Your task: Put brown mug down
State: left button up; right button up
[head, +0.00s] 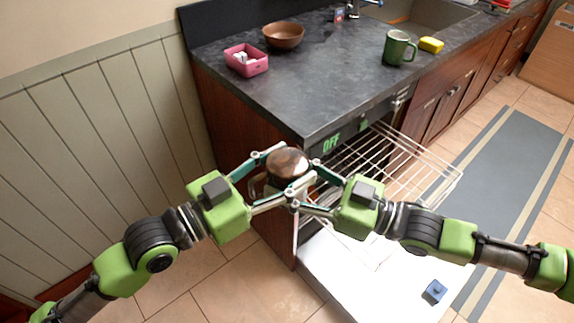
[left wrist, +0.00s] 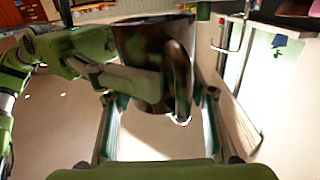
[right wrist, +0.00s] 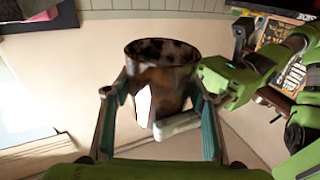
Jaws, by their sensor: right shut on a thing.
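The brown mug (head: 288,163) is dark, glossy and mottled, held in the air in front of the counter's near corner. My right gripper (head: 306,184) is shut on it from the right. In the right wrist view the mug (right wrist: 163,75) is upright between the two fingers, its open rim up. My left gripper (head: 277,174) is open, its fingers reaching around the mug from the left. In the left wrist view the mug (left wrist: 150,65) and its handle stand at the open fingers; whether they touch is unclear.
The dark counter (head: 330,60) holds a brown bowl (head: 283,36), a pink box (head: 246,60), a green mug (head: 399,47) and a yellow sponge (head: 431,45). Its middle is clear. Below, an open appliance has a pulled-out wire rack (head: 400,170); a small blue object (head: 434,291) lies on its white door.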

jog(key=o, duration=1.1)
